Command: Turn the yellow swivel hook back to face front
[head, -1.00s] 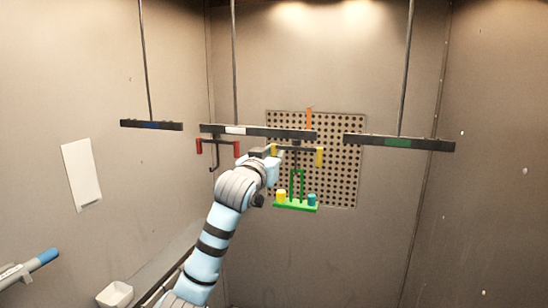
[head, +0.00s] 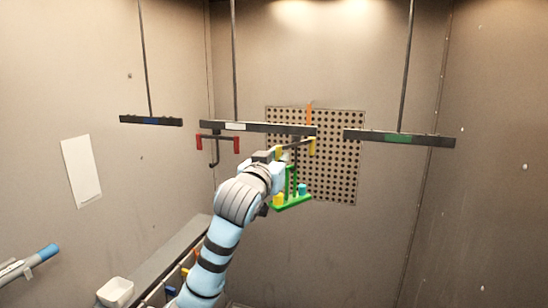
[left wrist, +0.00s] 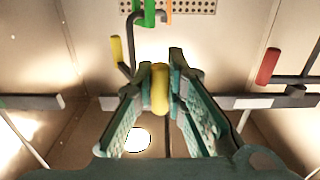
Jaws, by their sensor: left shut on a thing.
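The yellow swivel hook hangs under the middle overhead bar (head: 257,128), which has a white label. Its far yellow grip (head: 312,146) points to the back right, so its crossbar sits at an angle to the bar. My left gripper (left wrist: 161,88) is shut on the near yellow grip (left wrist: 160,92), holding it between both fingers. In the head view the gripper partly covers that end. The other yellow grip (left wrist: 116,50) also shows in the left wrist view. A green carrier (head: 293,202) hangs from the hook with a yellow piece (head: 278,199) and a teal piece (head: 302,189). My right gripper is out of view.
A red-gripped hook (head: 217,144) hangs close on the left of the same bar. A blue-labelled bar (head: 151,121) and a green-labelled bar (head: 399,140) hang either side. A perforated panel (head: 340,175) is on the back wall. Room under the green-labelled bar is free.

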